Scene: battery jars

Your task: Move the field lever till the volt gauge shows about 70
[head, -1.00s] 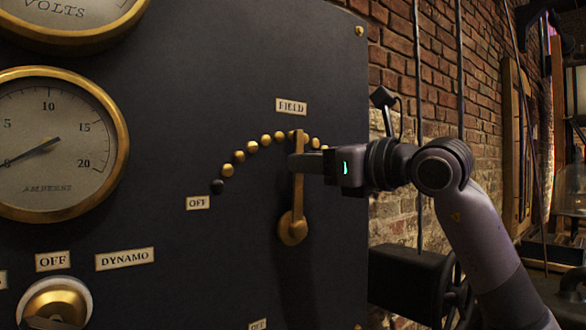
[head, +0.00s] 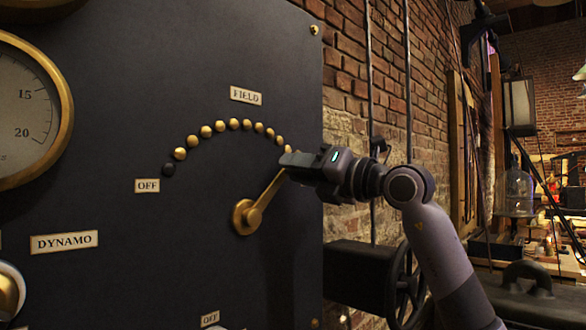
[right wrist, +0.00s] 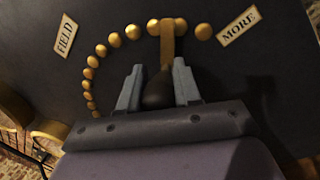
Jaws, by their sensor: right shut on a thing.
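The brass field lever (head: 265,200) pivots on the dark panel and leans up to the right, its tip near the right end of an arc of brass studs (head: 220,125). My right gripper (head: 290,160) is at its upper end. In the right wrist view, the fingers (right wrist: 157,88) stand either side of the lever's dark knob (right wrist: 158,95), shut on it. There the lever arm (right wrist: 167,45) lies over the studs, with one stud showing between it and the MORE label (right wrist: 238,26). Only a sliver of the volt gauge's rim (head: 40,4) shows; its reading is out of view. My left gripper is not in view.
The FIELD label (head: 245,96) is above the arc and the OFF label (head: 147,186) at its left end. Part of the ammeter (head: 62,110) shows at left. A brick wall (head: 350,90) and a dark wheel (head: 405,285) are right of the panel.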

